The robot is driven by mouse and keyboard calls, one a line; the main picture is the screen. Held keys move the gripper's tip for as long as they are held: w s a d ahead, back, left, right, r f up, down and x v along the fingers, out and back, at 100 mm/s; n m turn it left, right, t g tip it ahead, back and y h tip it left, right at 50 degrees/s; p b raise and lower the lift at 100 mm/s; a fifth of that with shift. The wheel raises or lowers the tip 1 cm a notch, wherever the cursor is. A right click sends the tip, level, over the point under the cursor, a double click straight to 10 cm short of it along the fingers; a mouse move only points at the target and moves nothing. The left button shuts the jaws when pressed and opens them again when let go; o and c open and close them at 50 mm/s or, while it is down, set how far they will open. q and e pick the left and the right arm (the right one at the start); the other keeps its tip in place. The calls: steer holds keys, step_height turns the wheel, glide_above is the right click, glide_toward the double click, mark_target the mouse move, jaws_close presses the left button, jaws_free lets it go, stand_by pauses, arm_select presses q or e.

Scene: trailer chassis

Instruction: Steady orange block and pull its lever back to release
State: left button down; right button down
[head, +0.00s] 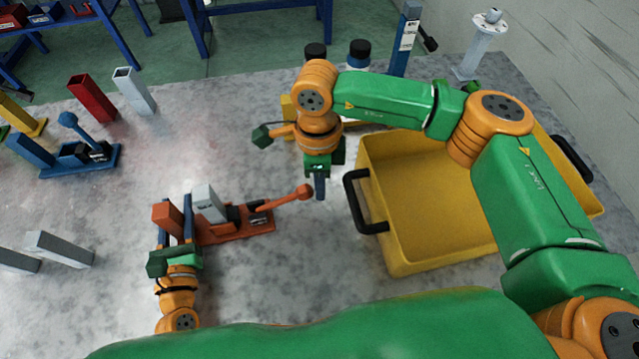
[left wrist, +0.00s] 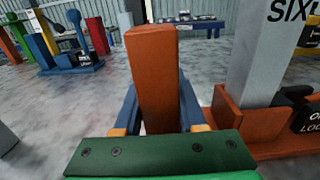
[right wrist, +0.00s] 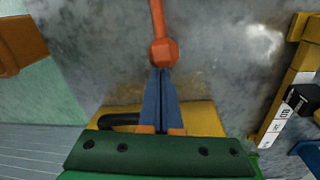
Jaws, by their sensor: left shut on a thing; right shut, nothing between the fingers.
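The orange block (head: 167,217) stands upright at the left end of an orange clamp base (head: 235,234). My left gripper (head: 174,229) is shut on it, a finger on each side, and the left wrist view shows the block (left wrist: 152,75) between them. The clamp's orange lever (head: 290,198) reaches right and ends in a round knob (head: 305,191). My right gripper (head: 320,188) is shut and empty, just right of the knob. In the right wrist view the closed fingertips (right wrist: 162,75) are right at the knob (right wrist: 163,50); I cannot tell whether they touch.
A grey block (head: 208,203) stands in the orange clamp. A yellow bin (head: 430,195) with black handles stands right of my right gripper. A blue clamp (head: 80,160) and loose grey blocks (head: 60,248) lie at the left. The table between the blue and orange clamps is clear.

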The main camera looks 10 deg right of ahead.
steer(key=shift+a+r, duration=0.35)
steer(key=shift+r, duration=0.35)
arm_select(q)
steer(key=shift+d, duration=0.1)
arm_select(e)
steer(key=shift+a+r, duration=0.5)
steer(key=shift+r, duration=0.2)
arm_select(q)
steer(key=shift+s+d+r, duration=0.1)
steer(key=shift+s+d, duration=0.1)
steer(key=shift+a, duration=0.1)
steer(key=shift+s, duration=0.1)
arm_select(e)
steer(key=s+a+r, duration=0.1)
steer(key=a+r, duration=0.3)
steer(key=a, duration=0.3)
steer(key=shift+s+a+r, duration=0.2)
steer(key=shift+s+r, duration=0.1)
steer(key=shift+s, duration=0.1)
steer(key=shift+r, duration=0.1)
arm_select(q)
steer(key=shift+a, duration=0.15)
steer(key=shift+f, duration=0.2)
arm_select(e)
steer(key=shift+w+a+r, duration=0.1)
steer(key=shift+w+r, duration=0.1)
steer(key=shift+r, duration=0.55)
